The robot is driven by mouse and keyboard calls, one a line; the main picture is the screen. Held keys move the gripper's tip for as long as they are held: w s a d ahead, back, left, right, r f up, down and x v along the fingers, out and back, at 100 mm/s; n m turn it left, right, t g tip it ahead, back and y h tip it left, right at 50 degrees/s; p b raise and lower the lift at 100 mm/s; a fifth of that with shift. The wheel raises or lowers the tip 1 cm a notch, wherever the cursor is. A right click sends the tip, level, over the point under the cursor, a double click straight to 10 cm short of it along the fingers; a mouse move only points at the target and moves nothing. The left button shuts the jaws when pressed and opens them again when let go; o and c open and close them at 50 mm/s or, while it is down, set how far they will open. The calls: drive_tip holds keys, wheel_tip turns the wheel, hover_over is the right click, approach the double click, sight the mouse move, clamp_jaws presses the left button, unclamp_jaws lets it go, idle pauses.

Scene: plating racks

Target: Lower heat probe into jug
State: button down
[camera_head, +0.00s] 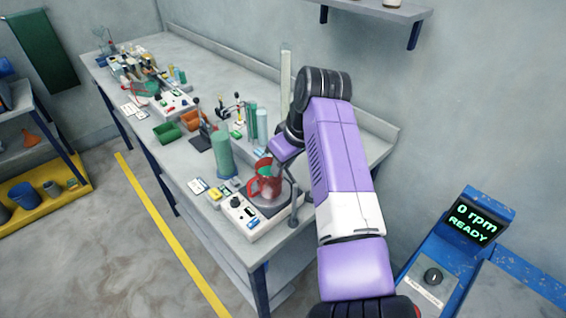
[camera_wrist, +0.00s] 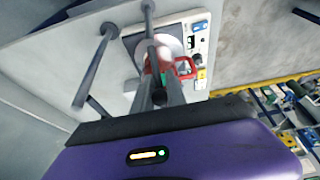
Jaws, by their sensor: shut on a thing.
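The red jug (camera_head: 265,187) stands upright on the hot plate's round top, with green showing inside its mouth. In the wrist view the jug (camera_wrist: 184,67) is partly hidden behind my fingers. My gripper (camera_wrist: 159,80) is shut on the heat probe and points down at the jug's mouth. The probe itself is mostly hidden by the fingers, so I cannot tell how far its tip is from or inside the jug. In the head view the purple hand is just above and right of the jug.
The white hot plate unit (camera_head: 238,216) sits at the bench's near end. A grey stand (camera_head: 294,205) rises close to the jug on the right. A tall green cylinder (camera_head: 222,157) stands behind left. Small bottles and racks fill the far bench (camera_head: 225,65).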

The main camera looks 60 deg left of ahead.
drive_tip(key=shift+a+f+h, duration=0.15)
drive_tip(key=shift+h, duration=0.25)
drive_tip(key=shift+s+f+h, duration=0.1)
drive_tip(key=shift+f+h, duration=0.1)
drive_tip(key=shift+h, duration=0.1)
drive_tip(key=c, duration=1.3)
unclamp_jaws()
drive_tip(key=shift+a, duration=0.1)
drive_tip(key=shift+c, duration=0.2)
drive_tip(key=shift+b+v, duration=0.9)
drive_tip(key=shift+v, duration=3)
drive_tip(key=shift+s, duration=0.1)
drive_tip(key=shift+c, duration=0.2)
